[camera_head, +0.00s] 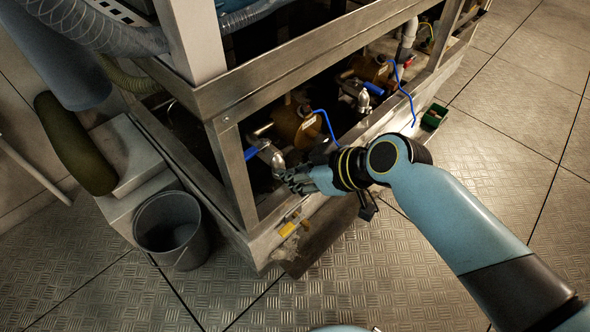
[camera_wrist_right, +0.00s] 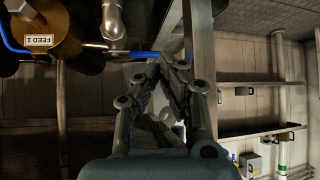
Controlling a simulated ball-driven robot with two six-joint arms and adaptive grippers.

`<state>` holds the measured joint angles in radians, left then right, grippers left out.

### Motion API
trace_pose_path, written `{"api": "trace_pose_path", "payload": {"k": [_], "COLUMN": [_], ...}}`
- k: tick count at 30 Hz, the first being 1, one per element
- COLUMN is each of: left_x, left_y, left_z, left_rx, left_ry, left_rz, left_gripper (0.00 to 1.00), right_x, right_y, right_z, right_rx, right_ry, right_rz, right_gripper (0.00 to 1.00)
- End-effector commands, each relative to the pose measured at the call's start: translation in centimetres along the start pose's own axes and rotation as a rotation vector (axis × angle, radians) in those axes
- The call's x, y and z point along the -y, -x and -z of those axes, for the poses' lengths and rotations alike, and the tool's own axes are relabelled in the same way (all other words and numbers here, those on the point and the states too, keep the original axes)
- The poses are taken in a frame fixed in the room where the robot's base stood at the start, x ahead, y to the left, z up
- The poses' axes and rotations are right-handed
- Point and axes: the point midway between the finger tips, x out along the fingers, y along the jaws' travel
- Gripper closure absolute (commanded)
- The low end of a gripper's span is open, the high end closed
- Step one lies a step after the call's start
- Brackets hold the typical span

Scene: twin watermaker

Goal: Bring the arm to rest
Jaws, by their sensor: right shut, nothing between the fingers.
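My right arm comes in from the lower right in the head view. Its gripper (camera_head: 284,177) is at the open lower front of the metal frame, close to the left brass housing and its valve. In the right wrist view the gripper's fingers (camera_wrist_right: 163,66) come together at the tips, with nothing between them. A blue lever (camera_wrist_right: 145,54) lies just beyond the fingertips there; I cannot tell whether they touch it. My left gripper is not in view.
The metal frame (camera_head: 235,170) holds brass housings (camera_head: 297,124) and blue-handled valves. A grey bucket (camera_head: 170,228) stands at its left corner. A small green box (camera_head: 434,116) is at the right. Tread-plate floor (camera_head: 380,285) in front is mostly clear. A brass housing labelled FEED 1 (camera_wrist_right: 55,35) shows in the wrist view.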

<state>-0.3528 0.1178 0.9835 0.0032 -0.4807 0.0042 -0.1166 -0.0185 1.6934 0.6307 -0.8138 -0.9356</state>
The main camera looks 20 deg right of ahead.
Motion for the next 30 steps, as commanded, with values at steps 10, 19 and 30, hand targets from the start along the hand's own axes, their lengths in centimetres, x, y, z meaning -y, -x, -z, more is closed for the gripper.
{"api": "trace_pose_path", "payload": {"k": [10,19,30], "left_x": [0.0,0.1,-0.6], "left_y": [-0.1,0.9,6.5], "left_z": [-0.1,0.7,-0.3], "left_rx": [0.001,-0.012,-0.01], "left_ry": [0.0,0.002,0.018], "left_rz": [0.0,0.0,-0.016], "left_gripper": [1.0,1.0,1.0], "right_x": [0.0,0.1,5.2], "right_y": [0.1,0.9,7.3], "right_z": [-0.1,0.3,-23.1], "right_rx": [0.001,0.004,0.511], "right_ry": [0.0,0.001,-0.183], "right_rz": [0.0,0.001,-0.049], "right_gripper": [1.0,1.0,1.0]}}
